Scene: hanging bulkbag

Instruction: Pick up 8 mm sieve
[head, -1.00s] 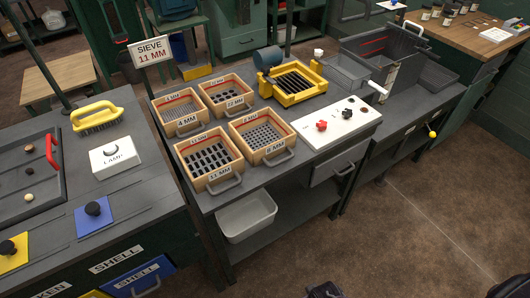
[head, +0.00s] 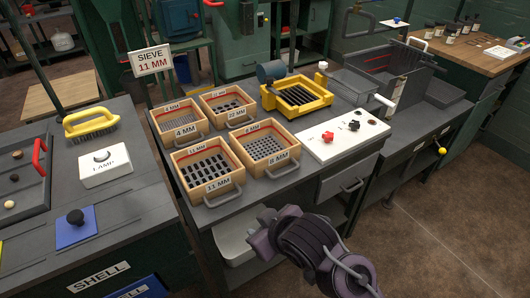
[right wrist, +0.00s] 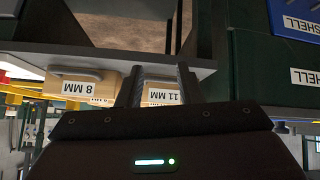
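The 8 mm sieve (head: 283,165) is a wooden square box with a perforated grey bottom and a grey front handle. It sits on the bench at the front right of four sieves. In the right wrist view the 8 mm sieve (right wrist: 98,80) appears upside down, left of the fingers. My right gripper (head: 275,236) is in front of and below the bench edge in the head view, apart from the sieve. In the right wrist view its two dark fingers (right wrist: 158,88) stand apart with nothing between them. My left gripper is not in view.
The 11 mm sieve (head: 207,184) stands left of it, with the 4 mm (head: 180,134) and 22 mm (head: 229,112) sieves behind. A white control panel (head: 336,139) stands right. A sign (head: 152,60) reads SIEVE 11 MM. A white bin (head: 237,245) is on the lower shelf.

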